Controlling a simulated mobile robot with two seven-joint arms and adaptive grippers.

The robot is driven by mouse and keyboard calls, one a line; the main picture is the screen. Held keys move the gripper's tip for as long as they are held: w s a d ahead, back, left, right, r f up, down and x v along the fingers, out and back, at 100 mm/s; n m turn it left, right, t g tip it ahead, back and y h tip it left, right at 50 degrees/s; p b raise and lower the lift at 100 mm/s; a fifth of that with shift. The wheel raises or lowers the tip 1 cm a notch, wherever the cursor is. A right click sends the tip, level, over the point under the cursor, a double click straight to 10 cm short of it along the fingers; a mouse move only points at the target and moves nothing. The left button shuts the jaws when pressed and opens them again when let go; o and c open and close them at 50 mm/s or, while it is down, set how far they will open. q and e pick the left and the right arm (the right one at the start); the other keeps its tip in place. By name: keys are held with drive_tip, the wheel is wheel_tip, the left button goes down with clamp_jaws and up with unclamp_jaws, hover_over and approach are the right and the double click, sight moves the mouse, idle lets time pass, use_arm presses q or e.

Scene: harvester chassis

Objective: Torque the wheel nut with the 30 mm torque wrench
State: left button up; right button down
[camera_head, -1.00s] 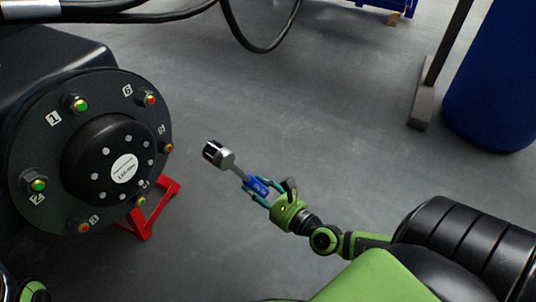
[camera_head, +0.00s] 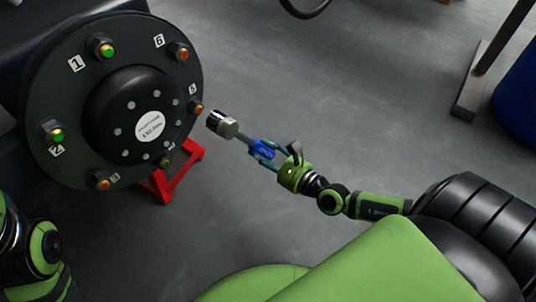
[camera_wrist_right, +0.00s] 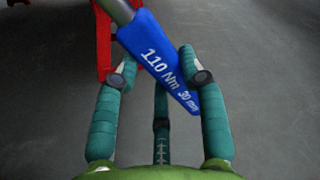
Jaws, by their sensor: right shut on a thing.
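My right gripper (camera_head: 268,154) is shut on the blue handle of the torque wrench (camera_head: 262,149). In the right wrist view the handle (camera_wrist_right: 160,62) reads "110 Nm 30 mm" and slants between my fingers (camera_wrist_right: 160,85). The wrench's silver and black socket head (camera_head: 222,124) points up and left toward the hub, apart from it in the picture. The black wheel hub (camera_head: 60,100) carries numbered wheel nuts around its rim. Nuts 1 (camera_head: 103,48) and 2 (camera_head: 54,133) show green tips; nut 6 (camera_head: 180,51) and nut 5 (camera_head: 196,108) look orange-red. My left gripper is out of view.
A red stand (camera_head: 180,172) sits on the floor beneath the hub. A blue barrel (camera_head: 518,100) and a grey post base (camera_head: 470,95) stand at the far right. A black hose (camera_head: 305,10) hangs at the top. The grey floor between is clear.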

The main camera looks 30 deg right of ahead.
drive_tip(key=shift+r+x, duration=0.1)
drive_tip(key=shift+x, duration=0.7)
drive_tip(key=shift+r+x, duration=0.15)
drive_tip(key=shift+x, duration=0.7)
drive_tip(key=shift+w+a, duration=0.1)
drive_tip(key=shift+w, duration=0.1)
drive_tip(key=shift+w+a, duration=0.25)
drive_tip(key=shift+w, duration=0.45)
drive_tip(key=shift+w+a, duration=0.15)
drive_tip(key=shift+w, duration=0.2)
drive_tip(key=shift+w+a, duration=0.1)
drive_tip(key=shift+w, duration=0.1)
drive_tip(key=shift+s+a+f+m, duration=0.25)
drive_tip(key=shift+a+m, duration=0.15)
drive_tip(key=shift+a, duration=0.2)
drive_tip(key=shift+s+a+f+m, duration=0.15)
drive_tip(key=shift+a+f+m, duration=0.1)
drive_tip(key=shift+a+m, duration=0.25)
